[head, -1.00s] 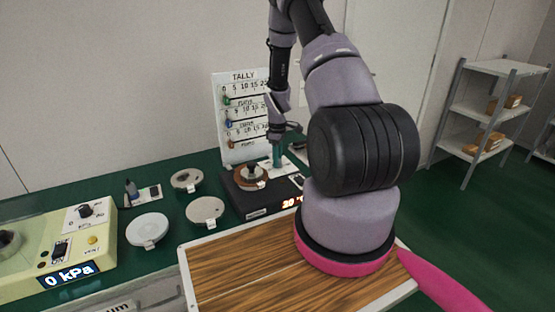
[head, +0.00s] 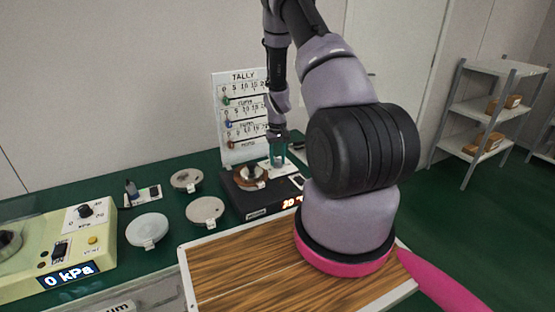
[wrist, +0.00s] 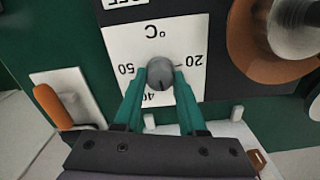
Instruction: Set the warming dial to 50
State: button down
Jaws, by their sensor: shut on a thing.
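The warming dial (wrist: 160,74) is a round grey knob on a white plate (wrist: 117,46) marked °C, with 20, 40 and 50 around it, upside down in the wrist view. A dark line on the knob seems to point down, near the partly hidden 40. My gripper (wrist: 159,78) has its teal fingers shut on the dial, one on each side. In the head view my gripper (head: 277,155) is at the right of the black warming unit (head: 240,200).
A copper-coloured plate with a metal piece (wrist: 270,45) is beside the dial. An orange-handled thing (wrist: 53,106) lies on the other side. The tally board (head: 240,125) stands behind. Pale discs (head: 147,230) and a pressure console (head: 60,255) are at the left.

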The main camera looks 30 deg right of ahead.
aim_at(278, 160)
jog(key=m, duration=0.5)
jog(key=shift+m, duration=0.3)
jog(key=m, duration=0.5)
jog(key=shift+m, duration=0.3)
jog(key=m, duration=1)
jog(key=shift+m, duration=0.4)
jog(key=shift+c, duration=2.3)
grip_release()
notch_tip(278, 160, up, 11)
